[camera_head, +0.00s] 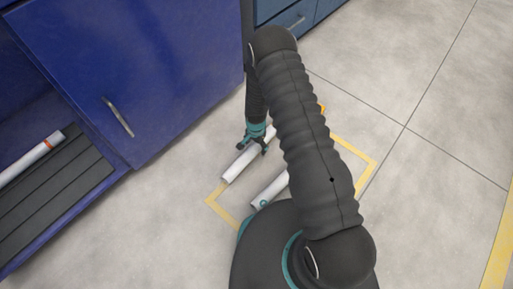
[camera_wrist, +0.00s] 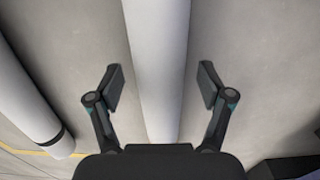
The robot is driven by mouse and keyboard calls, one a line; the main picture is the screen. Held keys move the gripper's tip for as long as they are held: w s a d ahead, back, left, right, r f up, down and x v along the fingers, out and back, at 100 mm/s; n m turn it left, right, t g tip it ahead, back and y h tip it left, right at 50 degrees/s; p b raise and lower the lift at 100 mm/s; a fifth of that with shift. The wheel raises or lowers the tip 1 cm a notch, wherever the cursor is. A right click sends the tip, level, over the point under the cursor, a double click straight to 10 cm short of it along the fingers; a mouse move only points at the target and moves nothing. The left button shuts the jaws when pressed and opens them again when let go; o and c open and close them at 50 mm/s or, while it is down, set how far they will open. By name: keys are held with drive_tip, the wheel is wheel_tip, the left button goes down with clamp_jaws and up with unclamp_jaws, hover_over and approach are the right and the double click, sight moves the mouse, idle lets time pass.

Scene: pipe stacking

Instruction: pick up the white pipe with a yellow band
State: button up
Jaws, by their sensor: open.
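A white pipe (camera_head: 235,169) lies on the floor under my gripper (camera_head: 255,141) in the head view; its far part is hidden behind my arm. No yellow band shows on the visible part. In the wrist view the white pipe (camera_wrist: 158,40) runs between the two spread fingers of my gripper (camera_wrist: 160,84), with a gap on each side. My gripper is open and empty. A second white pipe (camera_head: 270,190) lies beside it to the right, partly hidden by my arm, with a teal mark near its end.
A yellow taped outline (camera_head: 222,214) on the floor surrounds the two pipes. A blue cabinet (camera_head: 150,60) stands at the left. A white pipe with an orange-red band (camera_head: 28,160) lies on its dark ribbed shelf (camera_head: 75,172). In the wrist view a dark-banded pipe (camera_wrist: 25,95) lies at left.

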drive_tip(key=c, duration=1.5)
drive_tip(key=shift+o, duration=0.2)
